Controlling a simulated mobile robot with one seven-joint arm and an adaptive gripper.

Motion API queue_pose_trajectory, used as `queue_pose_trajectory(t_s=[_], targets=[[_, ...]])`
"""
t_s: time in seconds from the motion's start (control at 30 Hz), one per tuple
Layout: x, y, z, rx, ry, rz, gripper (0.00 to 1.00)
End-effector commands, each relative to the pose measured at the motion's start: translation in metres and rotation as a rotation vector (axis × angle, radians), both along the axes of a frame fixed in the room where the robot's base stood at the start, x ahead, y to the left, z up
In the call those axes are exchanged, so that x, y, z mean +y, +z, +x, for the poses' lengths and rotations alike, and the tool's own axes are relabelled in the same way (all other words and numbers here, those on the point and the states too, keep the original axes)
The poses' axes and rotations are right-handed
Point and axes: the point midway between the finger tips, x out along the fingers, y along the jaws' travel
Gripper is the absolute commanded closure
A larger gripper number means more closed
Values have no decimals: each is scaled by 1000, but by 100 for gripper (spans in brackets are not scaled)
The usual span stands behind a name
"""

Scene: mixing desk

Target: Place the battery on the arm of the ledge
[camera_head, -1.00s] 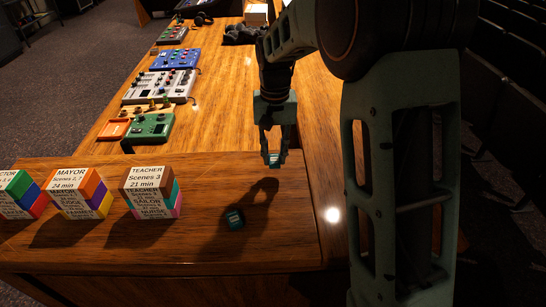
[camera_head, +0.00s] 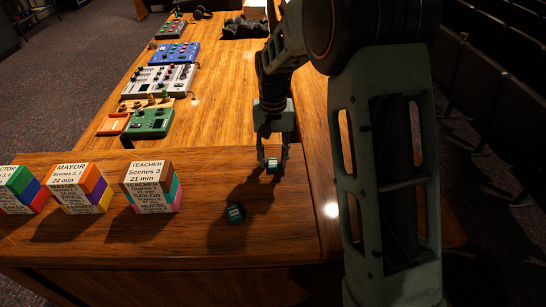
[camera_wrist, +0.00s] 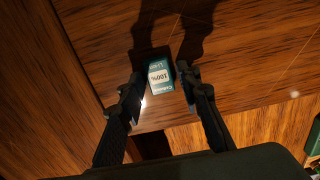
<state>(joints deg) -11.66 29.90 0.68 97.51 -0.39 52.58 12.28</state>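The battery (camera_wrist: 160,76) is a small teal block with a white label reading 100%. In the wrist view it sits between my two fingertips.
A small dark teal roundish thing (camera_head: 235,213) with light marks lies on the ledge, nearer than my gripper. Lettered block stacks, including the TEACHER stack (camera_head: 150,187), stand to the left. A green mixer box (camera_head: 150,122) is on the desk behind. The ledge's right front is clear.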

Motion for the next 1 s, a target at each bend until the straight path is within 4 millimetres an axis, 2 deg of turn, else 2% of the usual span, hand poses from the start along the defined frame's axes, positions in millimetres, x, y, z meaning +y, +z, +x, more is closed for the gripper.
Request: queue_pose_trajectory(t_s=[0.27, 0.43, 0.57, 0.8, 1.0], targets=[[0, 0, 0, 0, 0, 0, 62], [0, 10, 1, -3, 0, 1, 62], [0, 33, 1, -5, 0, 1, 62], [0, 86, 1, -5, 0, 1, 62], [0, 115, 1, -2, 0, 1, 62]])
